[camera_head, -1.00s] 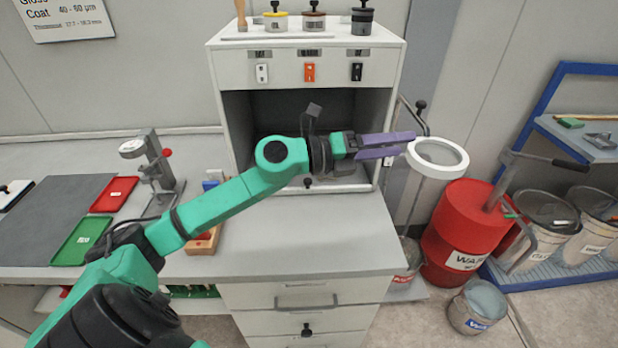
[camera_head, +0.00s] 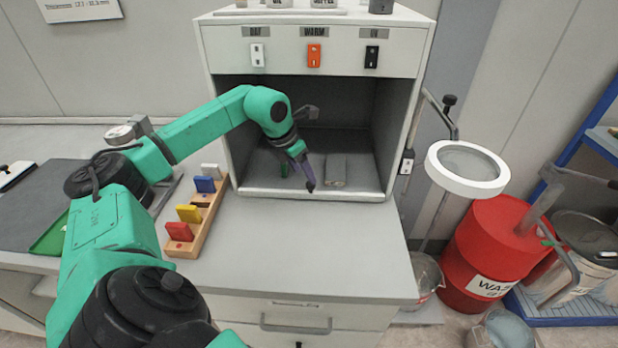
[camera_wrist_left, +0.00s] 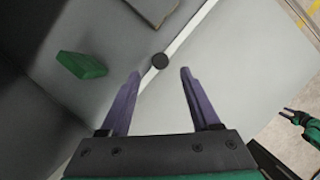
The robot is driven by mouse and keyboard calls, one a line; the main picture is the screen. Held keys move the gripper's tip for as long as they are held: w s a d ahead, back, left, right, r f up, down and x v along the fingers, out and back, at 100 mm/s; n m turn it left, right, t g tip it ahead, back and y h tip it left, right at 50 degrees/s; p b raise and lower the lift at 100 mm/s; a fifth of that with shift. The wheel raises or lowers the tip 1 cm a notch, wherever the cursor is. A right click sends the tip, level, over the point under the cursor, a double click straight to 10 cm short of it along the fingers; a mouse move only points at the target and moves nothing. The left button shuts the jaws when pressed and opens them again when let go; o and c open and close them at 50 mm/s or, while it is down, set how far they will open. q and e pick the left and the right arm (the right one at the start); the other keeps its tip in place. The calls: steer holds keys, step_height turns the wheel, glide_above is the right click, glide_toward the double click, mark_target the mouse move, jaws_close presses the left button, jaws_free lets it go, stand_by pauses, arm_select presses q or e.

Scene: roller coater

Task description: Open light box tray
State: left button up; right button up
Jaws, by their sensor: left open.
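The light box (camera_head: 408,130) is a white cabinet with a dark open interior. Its tray has a pale front lip (camera_head: 350,194) along the bottom of the opening, flush with the box front. My left gripper (camera_head: 308,178) points down at the middle of the lip, open and empty. A small gripper, likely my right one (camera_wrist_left: 291,114), shows at the right edge.
A green block (camera_wrist_left: 82,65) and a grey panel (camera_head: 336,168) lie inside the box. A wooden rack (camera_head: 205,215) with coloured pieces stands left on the counter. A ring lamp (camera_head: 467,168) and red drum (camera_head: 492,250) stand right. The counter before the box is clear.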

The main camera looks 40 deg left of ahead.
mark_target(309, 184)
arm_select(q)
steer(key=x, duration=0.4)
steer(key=shift+w+f+p, duration=0.3)
steer(key=shift+p, duration=0.1)
steer(key=shift+f, duration=0.15)
steer(key=shift+s+d, duration=0.1)
jaws_close()
arm_select(e)
steer(key=shift+w+a+r, duration=0.1)
steer(key=shift+w+r, duration=0.6)
steer(key=shift+w, duration=0.2)
